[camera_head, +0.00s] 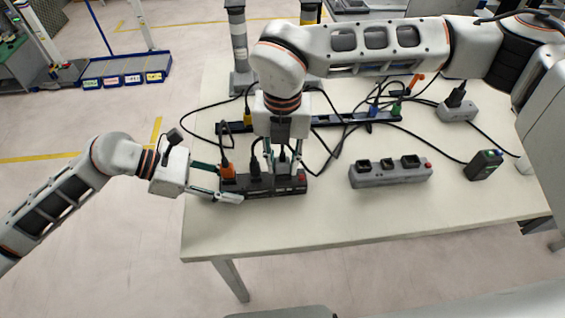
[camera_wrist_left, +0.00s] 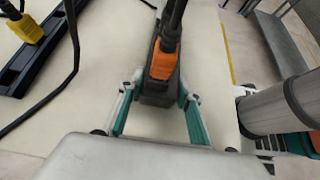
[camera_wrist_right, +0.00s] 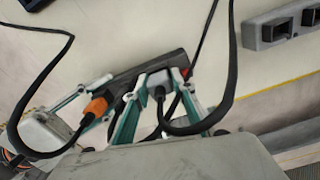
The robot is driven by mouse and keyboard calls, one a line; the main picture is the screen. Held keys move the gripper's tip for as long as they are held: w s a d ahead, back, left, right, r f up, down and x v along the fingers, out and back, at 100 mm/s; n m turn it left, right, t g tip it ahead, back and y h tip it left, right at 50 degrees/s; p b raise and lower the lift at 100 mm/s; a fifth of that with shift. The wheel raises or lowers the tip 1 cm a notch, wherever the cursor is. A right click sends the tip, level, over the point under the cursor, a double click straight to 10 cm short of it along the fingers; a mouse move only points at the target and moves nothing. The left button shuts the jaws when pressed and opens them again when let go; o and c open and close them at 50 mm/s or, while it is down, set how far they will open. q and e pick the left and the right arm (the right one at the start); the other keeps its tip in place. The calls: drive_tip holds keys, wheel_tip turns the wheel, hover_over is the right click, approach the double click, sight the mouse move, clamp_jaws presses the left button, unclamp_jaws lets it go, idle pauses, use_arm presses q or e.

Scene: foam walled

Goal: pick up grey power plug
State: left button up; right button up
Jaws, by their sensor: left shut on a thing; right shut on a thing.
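The grey power plug (camera_wrist_right: 157,86) sits in the black power strip (camera_head: 264,191) near its right end. My right gripper (camera_head: 282,168) comes down from above and is shut on the grey plug, one finger on each side; a black cable leaves the plug. My left gripper (camera_head: 219,182) is shut on the left end of the power strip, beside an orange plug (camera_head: 228,171). In the left wrist view its fingers straddle the strip end (camera_wrist_left: 153,99), with the orange plug (camera_wrist_left: 162,66) above. The strip lies on the white table near its front left edge.
A grey power strip (camera_head: 390,174) lies to the right. A long black strip (camera_head: 330,121) with coloured plugs lies behind. A black adapter (camera_head: 483,165) and a grey socket box (camera_head: 457,111) are at right. Loose black cables cross the table; the front centre is clear.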

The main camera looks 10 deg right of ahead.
wheel_tip(320, 180, up, 10)
drive_tip(key=shift+r, duration=0.1)
idle(0.4)
use_arm(q)
drive_tip(key=o, duration=1.1)
drive_tip(key=v, duration=1.2)
use_arm(e)
clamp_jaws()
use_arm(q)
drive_tip(key=shift+s, duration=0.1)
